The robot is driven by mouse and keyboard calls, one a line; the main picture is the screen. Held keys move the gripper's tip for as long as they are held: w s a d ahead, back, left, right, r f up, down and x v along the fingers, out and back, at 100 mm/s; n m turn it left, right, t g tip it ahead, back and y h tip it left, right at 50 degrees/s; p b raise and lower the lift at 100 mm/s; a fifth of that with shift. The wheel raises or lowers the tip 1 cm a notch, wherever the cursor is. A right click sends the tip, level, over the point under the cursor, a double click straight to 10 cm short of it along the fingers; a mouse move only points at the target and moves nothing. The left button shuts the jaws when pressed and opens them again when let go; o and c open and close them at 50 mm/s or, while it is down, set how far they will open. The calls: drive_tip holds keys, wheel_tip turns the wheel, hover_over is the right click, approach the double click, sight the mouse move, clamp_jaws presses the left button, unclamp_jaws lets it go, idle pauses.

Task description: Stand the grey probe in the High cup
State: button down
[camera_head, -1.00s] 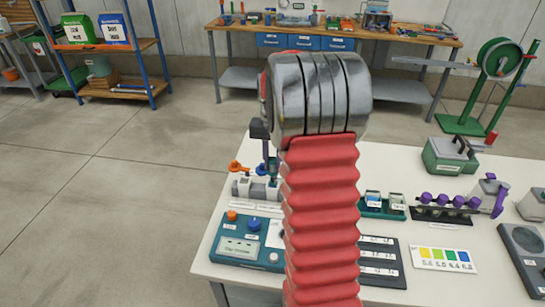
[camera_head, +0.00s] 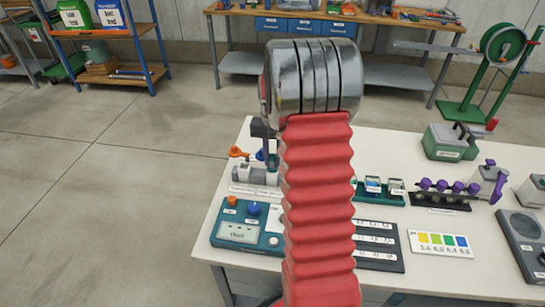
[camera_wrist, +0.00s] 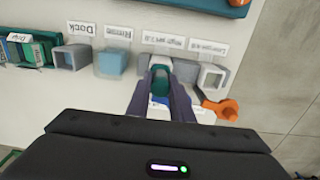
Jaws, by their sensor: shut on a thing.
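My gripper (camera_wrist: 160,80) is shut in the wrist view, its two dark fingers around a narrow upright piece with a dark teal end, taken to be the grey probe (camera_wrist: 160,77). Its grey body is mostly hidden. The probe is at the High cup (camera_wrist: 161,60), whose label reads upside down and which is partly covered by the fingers. It looks lined up with or inside the cup; the depth cannot be told. In the head view my arm hides most of this area.
The Low cup (camera_wrist: 212,76) stands right of the High cup, with an orange item (camera_wrist: 218,108) beside it. The Rinse cup (camera_wrist: 112,63) and Dock holder (camera_wrist: 76,57) stand to the left. A teal meter box (camera_head: 240,231) sits at the table's front left.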

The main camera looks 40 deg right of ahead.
drive_tip(key=c, duration=1.5)
unclamp_jaws()
drive_tip(key=shift+r, duration=0.15)
drive_tip(key=shift+r, duration=3.4)
